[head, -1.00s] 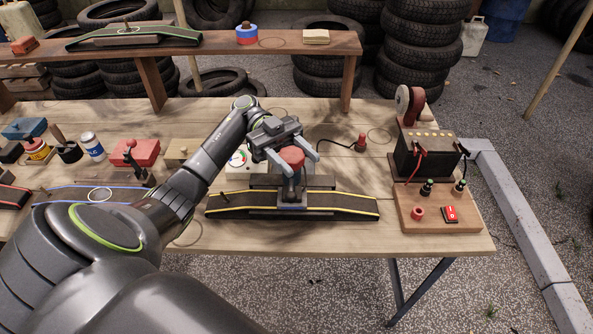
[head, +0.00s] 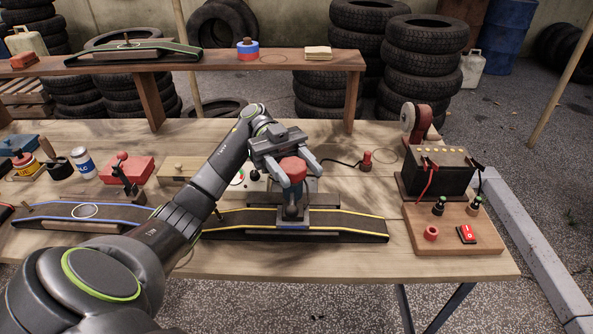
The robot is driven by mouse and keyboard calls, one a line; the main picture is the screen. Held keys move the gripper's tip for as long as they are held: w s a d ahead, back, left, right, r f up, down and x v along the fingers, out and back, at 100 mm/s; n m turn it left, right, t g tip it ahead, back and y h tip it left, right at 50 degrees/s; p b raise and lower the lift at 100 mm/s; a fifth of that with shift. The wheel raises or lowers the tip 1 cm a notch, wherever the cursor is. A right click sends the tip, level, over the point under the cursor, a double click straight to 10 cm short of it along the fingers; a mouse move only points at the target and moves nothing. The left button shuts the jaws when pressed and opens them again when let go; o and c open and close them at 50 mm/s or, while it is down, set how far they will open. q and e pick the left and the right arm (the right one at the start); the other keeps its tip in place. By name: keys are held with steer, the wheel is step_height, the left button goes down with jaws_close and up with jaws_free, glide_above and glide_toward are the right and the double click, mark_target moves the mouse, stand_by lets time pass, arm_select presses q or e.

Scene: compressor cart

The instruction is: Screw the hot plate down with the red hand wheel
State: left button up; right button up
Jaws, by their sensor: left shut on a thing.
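The red hand wheel (head: 292,169) sits on top of a grey metal clamp (head: 291,208) at the middle of the table. The clamp stands on a long dark board with yellow edge lines (head: 345,223). A dark flat block (head: 325,199), which looks like the hot plate, lies across the board's middle, partly behind the clamp. My left gripper (head: 303,177) comes down from above with one finger on each side of the wheel and is shut on it. The fingers and gripper body hide part of the wheel and its screw. My right gripper is not in view.
To the right stands a battery (head: 437,173) with a wooden switch board (head: 455,235). At left are a blue-lined board (head: 95,212), a red box (head: 128,168) and small cans. A raised shelf (head: 200,64) runs along the back.

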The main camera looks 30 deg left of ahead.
mark_target(297, 168)
arm_select(q)
steer(key=shift+f, duration=0.1)
steer(key=o, duration=1)
step_height(297, 168, up, 10)
steer(key=shift+r, duration=0.1)
